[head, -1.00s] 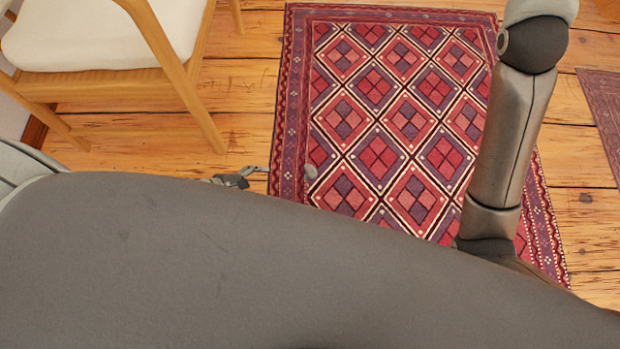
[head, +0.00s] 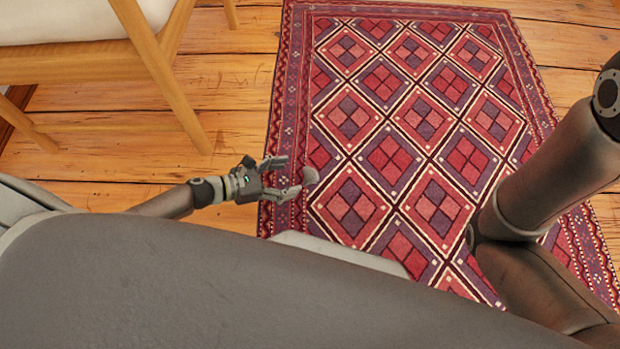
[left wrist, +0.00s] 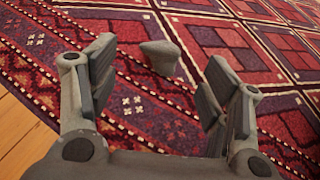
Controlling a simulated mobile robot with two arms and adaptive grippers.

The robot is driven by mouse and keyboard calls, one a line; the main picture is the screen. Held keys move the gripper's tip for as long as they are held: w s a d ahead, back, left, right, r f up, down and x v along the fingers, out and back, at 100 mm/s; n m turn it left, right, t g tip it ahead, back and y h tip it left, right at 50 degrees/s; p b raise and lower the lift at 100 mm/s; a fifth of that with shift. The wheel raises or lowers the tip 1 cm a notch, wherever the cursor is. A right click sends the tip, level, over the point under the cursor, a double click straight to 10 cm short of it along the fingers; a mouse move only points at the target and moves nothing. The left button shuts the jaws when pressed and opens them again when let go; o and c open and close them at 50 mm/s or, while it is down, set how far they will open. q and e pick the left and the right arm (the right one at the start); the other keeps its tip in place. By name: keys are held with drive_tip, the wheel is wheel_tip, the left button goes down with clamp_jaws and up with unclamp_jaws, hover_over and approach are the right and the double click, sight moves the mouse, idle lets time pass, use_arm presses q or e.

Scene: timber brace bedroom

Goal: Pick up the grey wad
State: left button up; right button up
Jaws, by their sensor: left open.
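The grey wad (head: 310,175) is a small rounded lump on the left part of the patterned rug. My left gripper (head: 284,177) is open, with its fingertips just left of the wad in the head view. In the left wrist view, the wad (left wrist: 160,57) lies ahead of the two spread fingers (left wrist: 160,80), between their lines and a little beyond the tips. Nothing is between the fingers. My right arm shows at the right of the head view, but its gripper is out of view.
The red and purple rug (head: 400,75) lies flat on a plank floor (head: 235,115). A wooden chair (head: 165,75) with a pale seat stands at the upper left. The rug around the wad is clear.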

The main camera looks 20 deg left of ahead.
sight(305, 174)
use_arm(q)
drive_tip(key=shift+w+d+f, duration=0.3)
drive_tip(key=shift+w+d, duration=0.1)
drive_tip(key=shift+d, duration=0.05)
drive_tip(key=b+x, duration=0.3)
drive_tip(key=shift+w+d+f+b, duration=0.2)
drive_tip(key=shift+f+b, duration=0.1)
drive_tip(key=shift+b, duration=0.05)
drive_tip(key=shift+w+d+f+b, duration=0.15)
drive_tip(key=shift+w+d+b, duration=0.15)
drive_tip(key=shift+w+d, duration=0.15)
drive_tip(key=shift+s, duration=0.1)
drive_tip(key=c, duration=1)
